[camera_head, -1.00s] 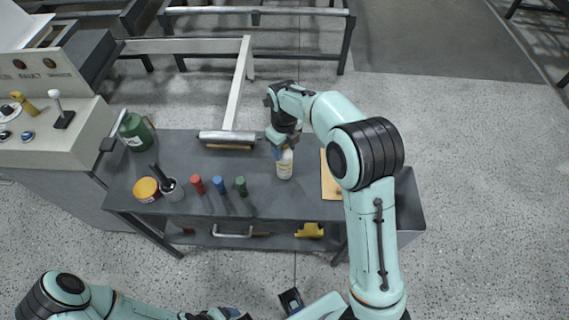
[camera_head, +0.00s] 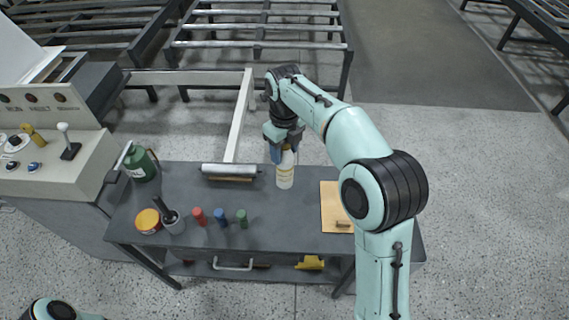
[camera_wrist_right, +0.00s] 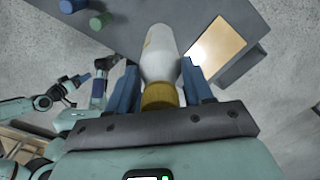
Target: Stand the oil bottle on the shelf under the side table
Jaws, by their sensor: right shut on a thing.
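The oil bottle is cream-white with a yellow neck. It stays upright in my right gripper (camera_head: 285,150) over the back of the side table (camera_head: 275,230); a gap under it is hard to judge. In the right wrist view the gripper (camera_wrist_right: 162,90) is shut around the neck of the bottle (camera_wrist_right: 160,55). The shelf (camera_head: 205,268) under the table shows only along its front, the rest hidden by the tabletop. My left gripper is outside the head view; parts of that arm show small in the wrist view, its jaws unclear.
A yellow item (camera_head: 310,263) and a grey handle (camera_head: 233,266) are at the shelf.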

